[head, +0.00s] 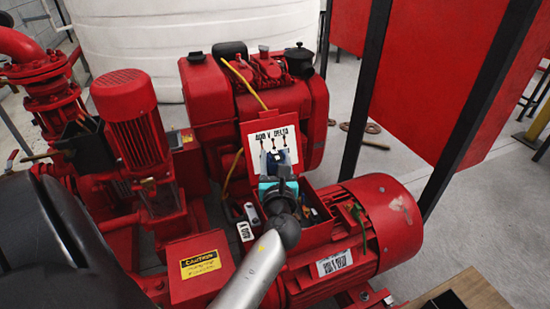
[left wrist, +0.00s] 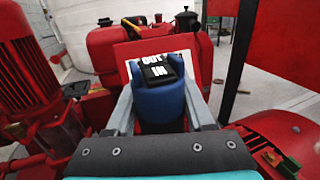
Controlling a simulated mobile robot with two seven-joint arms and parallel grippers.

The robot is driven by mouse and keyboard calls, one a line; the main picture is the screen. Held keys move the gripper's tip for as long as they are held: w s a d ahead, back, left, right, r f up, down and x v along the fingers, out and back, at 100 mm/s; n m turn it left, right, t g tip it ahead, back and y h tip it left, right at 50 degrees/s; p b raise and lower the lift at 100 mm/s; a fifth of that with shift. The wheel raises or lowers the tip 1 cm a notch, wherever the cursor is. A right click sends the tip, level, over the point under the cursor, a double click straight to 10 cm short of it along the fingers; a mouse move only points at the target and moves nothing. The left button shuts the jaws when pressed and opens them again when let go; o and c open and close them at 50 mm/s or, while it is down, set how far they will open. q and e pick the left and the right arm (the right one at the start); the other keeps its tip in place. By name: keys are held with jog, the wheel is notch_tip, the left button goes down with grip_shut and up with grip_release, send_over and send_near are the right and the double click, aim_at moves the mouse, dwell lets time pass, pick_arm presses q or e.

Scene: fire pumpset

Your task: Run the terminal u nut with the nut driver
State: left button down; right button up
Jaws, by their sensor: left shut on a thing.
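My left gripper (head: 276,170) is over the motor's open terminal box (head: 318,236). In the left wrist view, the left gripper (left wrist: 163,108) is shut on a blue nut driver (left wrist: 160,112) with a black top marked OUT and IN. The terminal box's raised lid (head: 259,133), labelled 400 V DELTA, stands behind the gripper. The terminal u nut cannot be made out; my gripper and wrist hide much of the box's inside. Whether the nut driver touches anything in the box cannot be told. My right gripper is not in view.
The red motor (head: 385,215) carries the terminal box. A red box with a yellow caution label (head: 201,264) stands at the left. A red engine (head: 212,100) is behind, with a yellow cable. A black post (head: 364,90) rises at the right.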

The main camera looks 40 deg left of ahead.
aim_at(276, 151)
pick_arm(q)
jog(key=shift+f+p, duration=0.3)
jog(key=shift+p, duration=0.2)
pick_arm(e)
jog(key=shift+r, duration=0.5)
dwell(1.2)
pick_arm(q)
jog(key=shift+r, duration=0.1)
jog(key=shift+r+p, duration=0.9)
jog(key=shift+p, duration=0.15)
notch_tip(276, 151, up, 2)
jog(key=shift+r+p, duration=0.2)
jog(key=shift+p, duration=1.05)
jog(key=shift+r+p, duration=0.9)
jog(key=shift+p, duration=0.15)
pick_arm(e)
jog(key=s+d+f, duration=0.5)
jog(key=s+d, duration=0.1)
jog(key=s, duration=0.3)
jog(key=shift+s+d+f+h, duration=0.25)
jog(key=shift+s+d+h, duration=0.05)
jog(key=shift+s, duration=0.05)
pick_arm(q)
jog(key=shift+r, duration=0.1)
